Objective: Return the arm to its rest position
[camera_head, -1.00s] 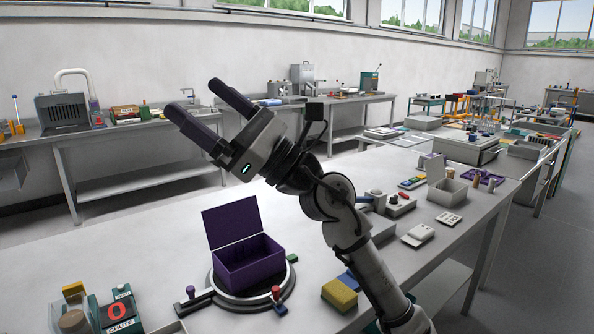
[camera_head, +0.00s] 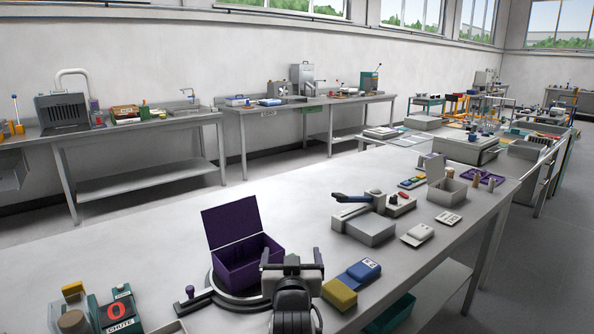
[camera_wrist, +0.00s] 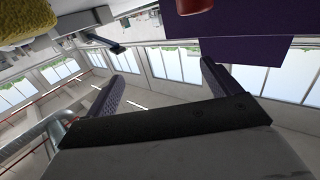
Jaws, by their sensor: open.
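My arm (camera_head: 292,298) is folded low at the front edge of the bench in the head view, in front of the purple box. My gripper (camera_wrist: 162,70) shows in the wrist view with its two purple-grey fingers spread apart and nothing between them. In the head view the fingers are hard to make out. The open-lidded purple box (camera_head: 248,262) stands on a round turntable (camera_head: 222,295), partly hidden by my arm. Its purple surface (camera_wrist: 245,50) also shows at the top right of the wrist view, which looks upside down.
A yellow block (camera_head: 339,294) and a blue block (camera_head: 364,270) lie close to the right of my arm. A grey device with a blue lever (camera_head: 352,198) stands beyond them. A red-and-green chute box (camera_head: 118,311) is at front left. The bench's left middle is clear.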

